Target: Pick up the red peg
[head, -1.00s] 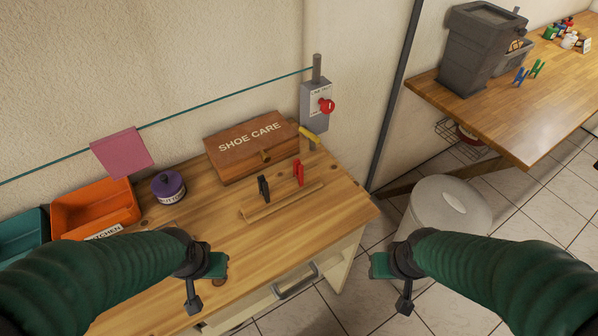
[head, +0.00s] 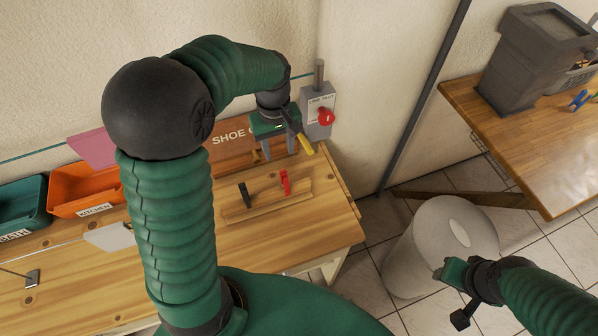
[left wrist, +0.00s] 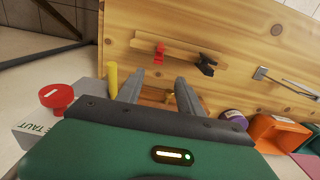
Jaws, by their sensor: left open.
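The red peg (head: 284,182) stands upright on a wooden strip (head: 240,213) on the workbench, to the right of a black peg (head: 245,195). In the left wrist view the red peg (left wrist: 159,53) is beyond the fingertips, and the black peg (left wrist: 207,66) is to its right. My left gripper (head: 279,152) is open and empty, fingers pointing down, above and behind the strip, in front of the shoe care box. It also shows in the left wrist view (left wrist: 159,77). My right gripper (head: 458,292) hangs by the grey bin, apart from the bench; its jaws are unclear.
The shoe care box (head: 226,148) is partly hidden by my left arm. A yellow piece (head: 305,143) and a grey switch box (head: 317,112) with a red knob are close to the left gripper's right. An orange bin (head: 85,190) stands left.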

